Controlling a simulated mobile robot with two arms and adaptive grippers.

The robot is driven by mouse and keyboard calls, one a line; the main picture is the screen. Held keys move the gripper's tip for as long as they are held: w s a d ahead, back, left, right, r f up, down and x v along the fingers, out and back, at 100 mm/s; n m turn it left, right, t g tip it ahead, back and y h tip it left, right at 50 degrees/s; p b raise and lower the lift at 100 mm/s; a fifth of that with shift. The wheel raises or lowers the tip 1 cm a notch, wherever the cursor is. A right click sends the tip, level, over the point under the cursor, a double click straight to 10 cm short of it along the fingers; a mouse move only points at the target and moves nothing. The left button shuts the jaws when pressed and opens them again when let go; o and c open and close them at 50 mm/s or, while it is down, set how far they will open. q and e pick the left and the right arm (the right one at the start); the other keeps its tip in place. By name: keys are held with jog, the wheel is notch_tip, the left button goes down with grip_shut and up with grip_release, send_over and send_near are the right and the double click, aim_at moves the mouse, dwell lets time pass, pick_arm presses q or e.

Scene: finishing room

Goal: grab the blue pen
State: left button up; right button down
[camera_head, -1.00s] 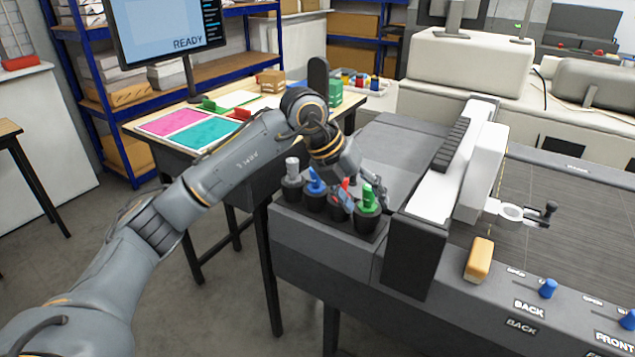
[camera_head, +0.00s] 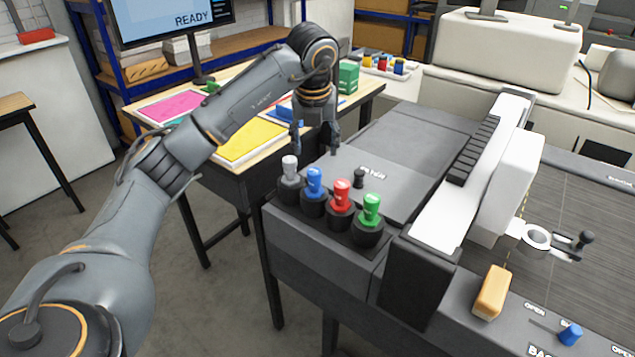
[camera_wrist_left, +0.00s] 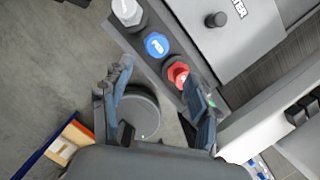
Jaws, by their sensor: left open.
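The blue pen (camera_head: 315,184) stands upright, cap up, in a black cup at the left end of the grey machine. It is between a white pen (camera_head: 290,170) and a red pen (camera_head: 341,193); a green pen (camera_head: 371,208) is at the right end of the row. My left gripper (camera_head: 315,148) is open and empty, pointing down behind the row, apart from the blue pen. In the left wrist view the blue pen (camera_wrist_left: 157,44) shows beyond the spread fingers (camera_wrist_left: 157,76). The right finger partly hides the green pen there. My right gripper is not in view.
A small black knob (camera_head: 359,178) stands on the machine top behind the cups. A tall white and black unit (camera_head: 450,190) rises at their right. A table with coloured sheets (camera_head: 252,138) is at the back left. The machine top behind the cups is mostly clear.

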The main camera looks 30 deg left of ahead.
pick_arm(q)
send_over(314, 171)
jog(key=s+d, duration=0.1)
jog(key=f, duration=0.4)
jog(key=shift+s+d+f+p, duration=0.15)
jog(key=shift+s+p, duration=0.05)
jog(key=shift+p, duration=0.2)
jog(key=shift+w+f, duration=0.15)
jog(key=shift+f, duration=0.2)
jog(key=shift+a+p+x, duration=0.25)
jog(key=shift+p+x, duration=0.75)
jog(key=shift+x, duration=0.15)
jog(key=shift+p+x, duration=0.3)
jog(key=shift+x, duration=0.9)
jog(key=shift+a+f, duration=0.15)
jog(key=shift+f, duration=0.1)
jog(key=shift+w, duration=0.1)
jog(key=shift+c, duration=0.8)
jog(key=c, duration=1.1)
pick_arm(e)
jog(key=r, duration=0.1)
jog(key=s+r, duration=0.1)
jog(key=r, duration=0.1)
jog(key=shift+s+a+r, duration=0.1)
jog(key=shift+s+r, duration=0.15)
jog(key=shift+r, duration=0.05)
